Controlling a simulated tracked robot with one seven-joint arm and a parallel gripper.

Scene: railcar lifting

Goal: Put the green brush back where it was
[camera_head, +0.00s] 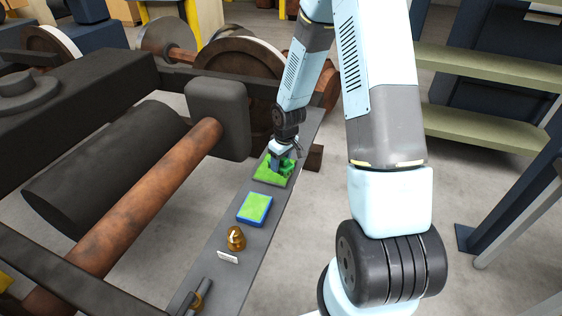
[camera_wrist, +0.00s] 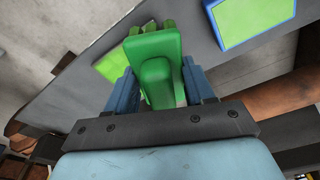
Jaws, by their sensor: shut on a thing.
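The green brush (camera_wrist: 155,48) is between the two blue fingers of my gripper (camera_wrist: 160,88) in the wrist view. My gripper is shut on it. In the head view my gripper (camera_head: 279,157) is low over the far part of a narrow grey shelf (camera_head: 222,236), with the brush (camera_head: 288,166) at its tip. A plain green pad (camera_head: 268,179) lies on the shelf under or right beside the brush. The pad also shows left of the brush in the wrist view (camera_wrist: 110,66). I cannot tell whether the brush touches the pad.
A blue-rimmed green pad (camera_head: 254,208) lies nearer on the shelf. A rusty axle (camera_head: 150,198) and a dark block (camera_head: 218,115) stand close on the left.

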